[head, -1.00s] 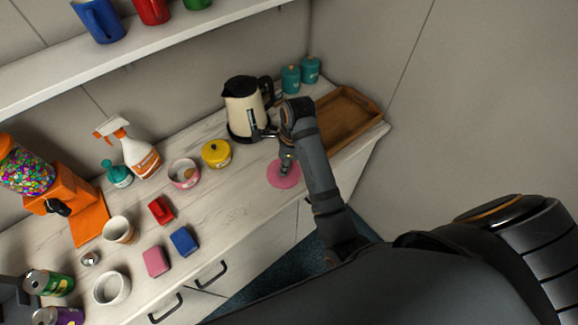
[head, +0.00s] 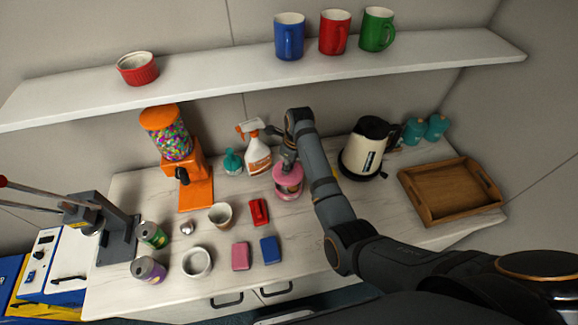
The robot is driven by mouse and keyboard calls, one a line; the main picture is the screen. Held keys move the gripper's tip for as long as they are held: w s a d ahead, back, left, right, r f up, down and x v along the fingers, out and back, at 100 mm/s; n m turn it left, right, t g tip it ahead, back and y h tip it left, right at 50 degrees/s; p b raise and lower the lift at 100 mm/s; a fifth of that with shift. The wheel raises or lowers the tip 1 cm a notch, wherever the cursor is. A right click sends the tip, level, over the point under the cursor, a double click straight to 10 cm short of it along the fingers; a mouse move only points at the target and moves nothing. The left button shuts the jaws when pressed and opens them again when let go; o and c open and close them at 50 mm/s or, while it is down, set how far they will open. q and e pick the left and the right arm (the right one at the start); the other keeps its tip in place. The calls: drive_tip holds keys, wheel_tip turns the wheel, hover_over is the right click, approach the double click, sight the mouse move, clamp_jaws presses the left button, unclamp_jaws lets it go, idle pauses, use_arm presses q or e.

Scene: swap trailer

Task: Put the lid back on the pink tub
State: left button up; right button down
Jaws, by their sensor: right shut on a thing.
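The pink tub (head: 289,196) stands on the counter below the shelf, in front of the spray bottle. The round pink lid (head: 279,180) is at the tub's top and covers its opening in this view. I cannot tell whether it is fully seated or just above the rim. My right gripper (head: 288,168) comes down over the tub from above and is shut on the lid; its fingertips are small and partly hidden. My left gripper is not in view.
The orange spray bottle (head: 258,157) and a teal bottle (head: 232,162) stand close behind the tub. A red block (head: 259,212) lies at front left. The kettle (head: 364,150) and wooden tray (head: 433,208) are to the right. My right arm hides most of a yellow tub.

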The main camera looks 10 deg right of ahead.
drive_tip(key=shift+s+d+f, duration=0.15)
drive_tip(key=shift+f, duration=0.4)
wheel_tip(320, 180, down, 4)
drive_tip(key=shift+f+b, duration=0.1)
drive_tip(key=shift+b, duration=0.3)
drive_tip(key=shift+f, duration=0.5)
drive_tip(key=shift+r+p, duration=0.1)
drive_tip(key=shift+p, duration=0.35)
idle(0.4)
drive_tip(key=shift+f, duration=0.25)
idle(0.9)
drive_tip(key=c, duration=1.2)
unclamp_jaws()
